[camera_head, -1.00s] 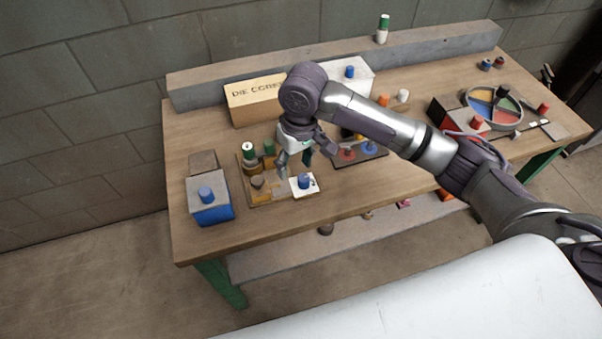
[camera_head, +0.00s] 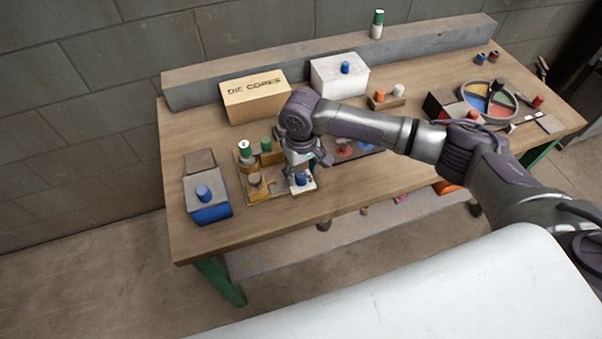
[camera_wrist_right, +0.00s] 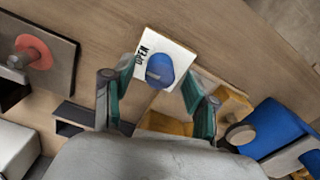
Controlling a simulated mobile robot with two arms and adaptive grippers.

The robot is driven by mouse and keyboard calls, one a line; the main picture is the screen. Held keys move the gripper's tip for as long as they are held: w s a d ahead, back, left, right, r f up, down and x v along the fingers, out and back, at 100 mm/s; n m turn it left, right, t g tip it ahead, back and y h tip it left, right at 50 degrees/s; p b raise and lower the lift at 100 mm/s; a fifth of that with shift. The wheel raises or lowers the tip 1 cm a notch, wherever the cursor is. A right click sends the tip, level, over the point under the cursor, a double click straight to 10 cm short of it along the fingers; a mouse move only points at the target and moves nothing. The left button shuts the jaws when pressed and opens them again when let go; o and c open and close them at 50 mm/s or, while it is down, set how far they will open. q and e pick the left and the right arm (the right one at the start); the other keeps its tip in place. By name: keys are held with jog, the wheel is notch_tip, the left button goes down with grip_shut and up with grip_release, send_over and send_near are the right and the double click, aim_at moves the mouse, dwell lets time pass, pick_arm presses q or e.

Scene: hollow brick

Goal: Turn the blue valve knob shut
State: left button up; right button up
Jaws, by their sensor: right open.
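The blue valve knob (camera_head: 301,179) stands on a small white plate (camera_head: 309,187) near the front of the workbench. My right gripper (camera_head: 300,171) is just above and behind the knob. In the right wrist view its open teal-padded fingers (camera_wrist_right: 155,95) are on either side of the knob's near side, with gaps visible. Whether they touch it cannot be told. My left gripper is not in view.
A wooden tray (camera_head: 283,193) with several knobs and blocks adjoins the plate. A blue box with a blue knob (camera_head: 207,203) stands at the left. The DIE CORES box (camera_head: 255,97) and a white box (camera_head: 338,79) stand behind. The front bench edge is close.

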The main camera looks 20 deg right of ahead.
jog(key=shift+f, duration=0.75)
grip_shut()
